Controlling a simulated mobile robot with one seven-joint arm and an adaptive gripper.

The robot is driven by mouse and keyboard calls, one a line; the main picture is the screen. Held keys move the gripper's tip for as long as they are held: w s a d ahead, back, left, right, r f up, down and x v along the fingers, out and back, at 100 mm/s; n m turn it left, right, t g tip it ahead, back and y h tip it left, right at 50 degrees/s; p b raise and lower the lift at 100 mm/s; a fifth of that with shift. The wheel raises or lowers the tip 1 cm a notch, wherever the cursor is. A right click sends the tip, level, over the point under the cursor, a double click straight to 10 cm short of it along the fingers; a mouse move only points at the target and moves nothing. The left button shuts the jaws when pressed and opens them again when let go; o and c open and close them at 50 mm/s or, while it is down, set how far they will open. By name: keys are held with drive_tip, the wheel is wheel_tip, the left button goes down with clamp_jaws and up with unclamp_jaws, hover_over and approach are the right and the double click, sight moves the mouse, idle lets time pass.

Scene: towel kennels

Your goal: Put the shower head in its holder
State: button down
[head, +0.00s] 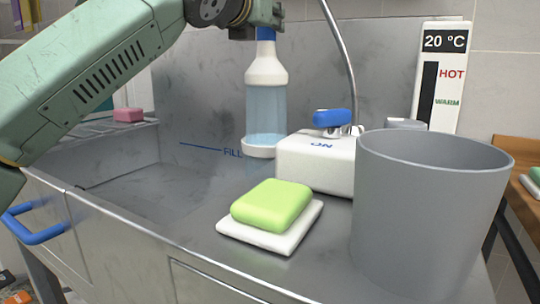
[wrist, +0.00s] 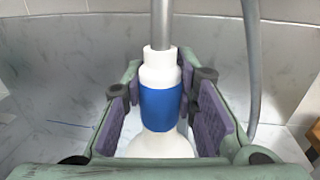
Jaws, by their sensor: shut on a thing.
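The shower head (head: 266,100) has a white neck with a blue band, a clear bluish body and a white disc at its lower end. It hangs upright, disc down, over the steel tub beside the white tap box. My gripper (head: 262,30) is shut around its blue band near the top. In the wrist view the shower head's blue band (wrist: 161,104) sits between the purple pads of my gripper (wrist: 165,110), with a grey metal pipe or hose rising from the white neck. Whether the disc touches anything below is unclear. I cannot make out a holder.
The white tap box (head: 310,165) bears a blue lever (head: 332,118). A large grey bin (head: 425,215) stands front right. A green soap bar (head: 272,205) lies on a white dish (head: 262,238). A metal hose (head: 342,50) curves behind. The tub's left interior (head: 150,190) is clear.

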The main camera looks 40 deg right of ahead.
sight(263, 57)
drive_tip(key=shift+f+b, duration=1.95)
drive_tip(key=shift+b, duration=0.05)
drive_tip(key=shift+f+b, duration=1.45)
drive_tip(key=shift+f, duration=0.1)
drive_tip(key=shift+f+b, duration=0.95)
drive_tip(key=shift+b, duration=0.05)
drive_tip(key=shift+f+b, duration=0.95)
drive_tip(key=shift+f, duration=0.2)
